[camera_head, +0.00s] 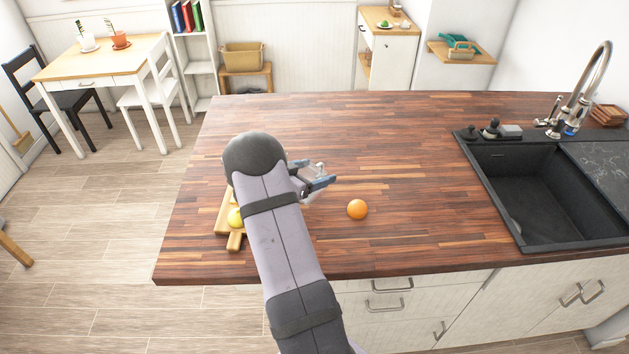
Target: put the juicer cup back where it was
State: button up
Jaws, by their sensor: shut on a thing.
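My gripper (318,178) is over the wooden counter, right of my arm's dark rounded joint. Its bluish fingers are shut on a small pale, partly see-through thing, which appears to be the juicer cup (313,196). The fingers and my arm hide much of it. I cannot tell whether it touches the counter or hangs just above it. No other juicer part can be made out; my arm covers part of the counter.
An orange (357,209) lies on the counter right of my gripper. A cutting board (235,242) with a yellow lemon (235,218) is partly hidden left of my arm. A black sink (545,195) is at the right. The counter's (410,150) middle and back are clear.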

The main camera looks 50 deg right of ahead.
jog(key=shift+f+p, duration=0.5)
jog(key=shift+f, duration=1.3)
jog(key=shift+f, duration=0.15)
jog(key=o, duration=1.2)
jog(key=shift+a, duration=0.1)
jog(key=b+v, duration=0.4)
jog(key=v, duration=0.8)
